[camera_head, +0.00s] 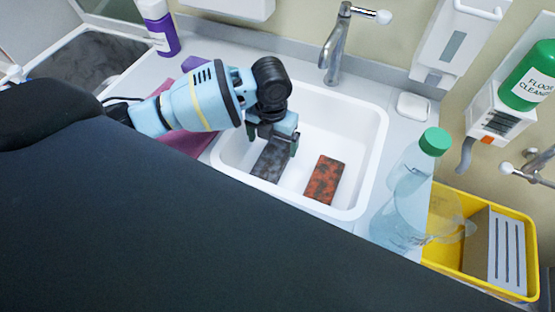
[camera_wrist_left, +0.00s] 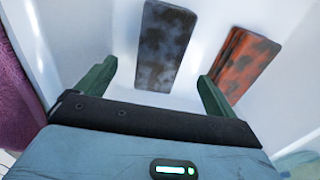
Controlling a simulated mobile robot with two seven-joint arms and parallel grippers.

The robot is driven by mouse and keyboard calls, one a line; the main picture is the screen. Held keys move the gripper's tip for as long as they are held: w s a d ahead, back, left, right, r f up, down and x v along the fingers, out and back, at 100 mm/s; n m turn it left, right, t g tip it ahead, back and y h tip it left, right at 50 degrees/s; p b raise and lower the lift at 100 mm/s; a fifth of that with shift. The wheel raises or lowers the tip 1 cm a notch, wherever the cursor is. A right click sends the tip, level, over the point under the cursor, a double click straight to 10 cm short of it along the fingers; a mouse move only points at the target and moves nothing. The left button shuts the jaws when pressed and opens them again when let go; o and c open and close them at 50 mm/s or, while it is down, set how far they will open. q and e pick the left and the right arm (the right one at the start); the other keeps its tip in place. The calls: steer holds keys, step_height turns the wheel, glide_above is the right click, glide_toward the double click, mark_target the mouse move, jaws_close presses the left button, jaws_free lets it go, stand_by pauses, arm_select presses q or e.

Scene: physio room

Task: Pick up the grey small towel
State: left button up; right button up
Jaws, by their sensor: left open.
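The grey small towel (camera_head: 270,163) is a dark grey, mottled, folded rectangle lying in the white sink basin (camera_head: 372,150). Its upper part is hidden by my left gripper in the head view. In the left wrist view the towel (camera_wrist_left: 165,45) lies whole ahead of the fingers, between their lines. My left gripper (camera_head: 272,142) is over the basin above the towel, open, with nothing between its fingers. I cannot tell the exact height left between them. My right gripper is not in view.
A red mottled cloth (camera_head: 325,181) lies right of the towel in the basin. A tap (camera_head: 336,50) stands behind. A clear bottle with green cap (camera_head: 408,195) and a yellow bin (camera_head: 480,265) are at right. Purple cloth (camera_head: 185,140) lies left of the basin.

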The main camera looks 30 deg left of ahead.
mark_target(273, 156)
arm_select(q)
steer(key=shift+f, duration=3.9)
steer(key=shift+w, duration=0.1)
steer(key=c, duration=1.1)
